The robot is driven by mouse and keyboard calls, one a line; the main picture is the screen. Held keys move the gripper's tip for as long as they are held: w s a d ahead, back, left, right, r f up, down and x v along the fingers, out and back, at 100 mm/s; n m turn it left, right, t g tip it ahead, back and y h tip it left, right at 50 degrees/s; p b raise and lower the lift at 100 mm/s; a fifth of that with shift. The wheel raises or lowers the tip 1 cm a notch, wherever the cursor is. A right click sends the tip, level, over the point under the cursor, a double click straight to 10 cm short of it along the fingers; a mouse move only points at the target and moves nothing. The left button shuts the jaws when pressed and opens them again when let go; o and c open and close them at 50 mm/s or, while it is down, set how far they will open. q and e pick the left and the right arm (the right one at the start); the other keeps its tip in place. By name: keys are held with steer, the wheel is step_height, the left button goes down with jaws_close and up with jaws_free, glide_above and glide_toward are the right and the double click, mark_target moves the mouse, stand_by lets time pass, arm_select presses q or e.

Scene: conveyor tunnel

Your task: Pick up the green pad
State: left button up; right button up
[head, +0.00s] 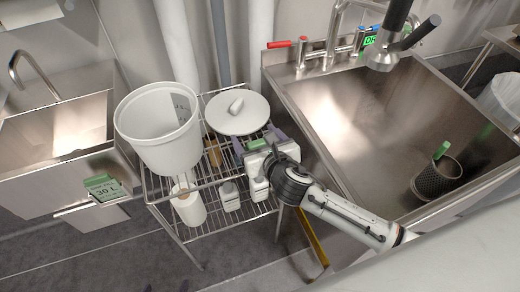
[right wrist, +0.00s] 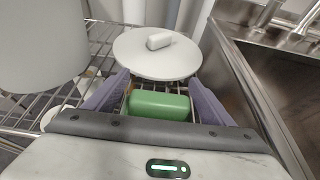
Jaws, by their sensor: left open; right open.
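The green pad (head: 257,144) lies on the wire shelf, in front of the white lid. In the right wrist view the green pad (right wrist: 158,105) shows as a rounded block between the two purple-grey fingers. My right gripper (head: 260,134) reaches over the shelf from the right and is open. Its fingers (right wrist: 160,84) stand to the left and right of the pad, with a gap visible on both sides. The pad's near lower part is hidden by the gripper body. My left gripper is not in view.
The white lid (head: 237,112) lies just behind the pad, and a white bucket (head: 158,130) stands to the left on the wire rack (head: 215,177). Bottles and a paper roll (head: 188,206) are below. The steel sink (head: 330,110) with a mesh cup (head: 437,180) is at right.

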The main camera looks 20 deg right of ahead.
steer(key=c, duration=1.2)
steer(key=shift+o, duration=0.2)
step_height(320, 180, up, 10)
steer(key=p, duration=0.2)
